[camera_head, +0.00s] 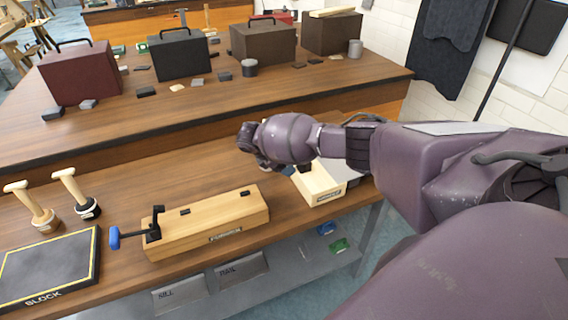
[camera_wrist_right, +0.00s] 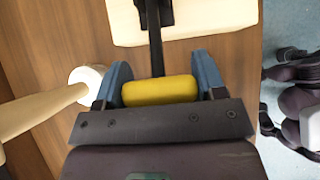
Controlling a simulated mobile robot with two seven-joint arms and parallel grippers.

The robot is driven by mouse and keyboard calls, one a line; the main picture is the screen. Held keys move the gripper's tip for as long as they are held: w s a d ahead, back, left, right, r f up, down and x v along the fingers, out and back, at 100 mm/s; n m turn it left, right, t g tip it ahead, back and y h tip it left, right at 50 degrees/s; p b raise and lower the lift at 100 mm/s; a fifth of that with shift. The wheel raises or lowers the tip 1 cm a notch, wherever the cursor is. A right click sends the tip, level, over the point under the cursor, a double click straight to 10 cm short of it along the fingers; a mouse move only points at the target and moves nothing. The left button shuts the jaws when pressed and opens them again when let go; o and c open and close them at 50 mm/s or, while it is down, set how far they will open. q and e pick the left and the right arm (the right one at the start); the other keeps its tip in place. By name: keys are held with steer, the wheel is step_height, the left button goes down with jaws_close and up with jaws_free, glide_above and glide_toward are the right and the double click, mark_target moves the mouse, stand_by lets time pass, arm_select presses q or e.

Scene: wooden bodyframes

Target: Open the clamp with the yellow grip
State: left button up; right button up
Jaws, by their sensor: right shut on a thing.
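The yellow grip (camera_wrist_right: 160,91) lies crosswise between the blue fingers of my right gripper (camera_wrist_right: 163,78), which is shut on it. A black clamp rod (camera_wrist_right: 155,45) runs from the grip towards a pale wooden block (camera_wrist_right: 195,20) at the top of the right wrist view. In the head view, my right arm reaches in from the right, and its hand (camera_head: 262,150) hides the yellow grip. A second clamp, with a blue grip (camera_head: 114,237), is on a wooden block (camera_head: 205,225) at the front of the bench. My left gripper is not in view.
A pale wooden box (camera_head: 322,190) sits under my right forearm. Wooden-handled tools (camera_head: 75,185) and a black board (camera_head: 45,268) are at the left. Several cases (camera_head: 180,55) stand on the raised rear bench.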

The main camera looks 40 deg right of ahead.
steer(key=shift+a+f, duration=0.15)
steer(key=shift+a, duration=0.1)
stand_by(0.4)
steer(key=o, duration=1.3)
steer(key=shift+d, duration=0.1)
steer(key=v, duration=1.1)
steer(key=shift+d, duration=0.1)
